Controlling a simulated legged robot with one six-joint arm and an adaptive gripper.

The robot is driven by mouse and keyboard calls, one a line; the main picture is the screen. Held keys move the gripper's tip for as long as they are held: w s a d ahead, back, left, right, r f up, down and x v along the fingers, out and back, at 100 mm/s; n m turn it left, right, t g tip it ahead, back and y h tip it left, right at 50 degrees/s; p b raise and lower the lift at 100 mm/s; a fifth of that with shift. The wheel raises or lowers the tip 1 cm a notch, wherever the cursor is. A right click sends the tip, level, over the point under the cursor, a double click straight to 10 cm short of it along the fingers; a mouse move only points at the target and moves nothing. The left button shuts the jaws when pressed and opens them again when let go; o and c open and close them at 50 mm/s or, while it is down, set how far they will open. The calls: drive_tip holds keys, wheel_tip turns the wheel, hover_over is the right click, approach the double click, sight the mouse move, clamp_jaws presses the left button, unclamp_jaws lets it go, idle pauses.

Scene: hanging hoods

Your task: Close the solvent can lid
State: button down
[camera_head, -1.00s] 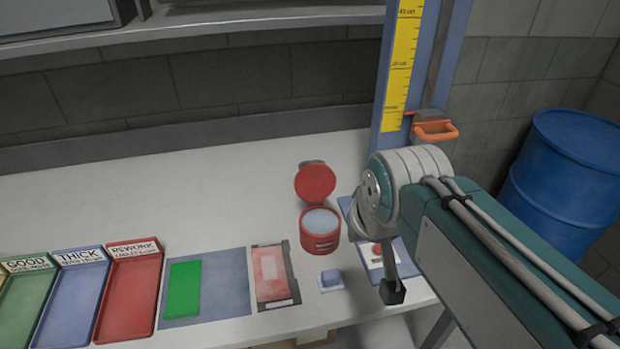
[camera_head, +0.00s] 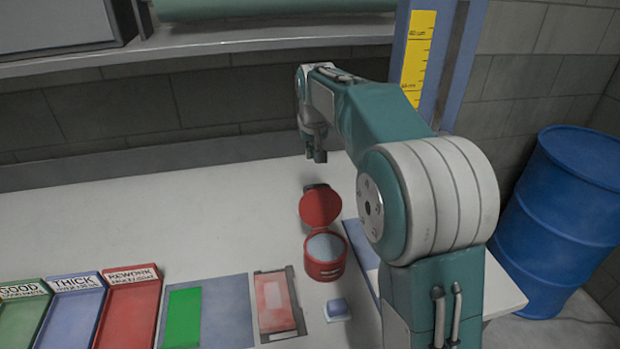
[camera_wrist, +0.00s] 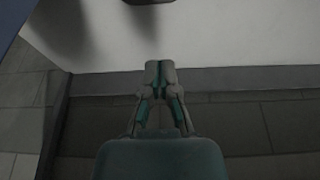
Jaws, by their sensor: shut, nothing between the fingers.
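The red solvent can (camera_head: 326,268) stands upright on the white bench in the head view, with pale blue-grey contents showing in its open mouth. Its round red lid (camera_head: 320,207) is hinged open, tilted up at the back of the can. My gripper (camera_head: 318,157) hangs above and behind the lid, apart from it, near the back of the bench. In the wrist view my gripper (camera_wrist: 160,66) has its fingers together and holds nothing. The can does not clearly show in the wrist view.
Labelled trays, including a red REWORK tray (camera_head: 130,302), lie at the left. A blue post (camera_head: 465,65) rises behind my arm. The bench left of the can is clear.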

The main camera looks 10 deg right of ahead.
sight(318, 203)
wheel_tip(318, 203, down, 9)
drive_tip(key=shift+r, duration=0.2)
idle(0.8)
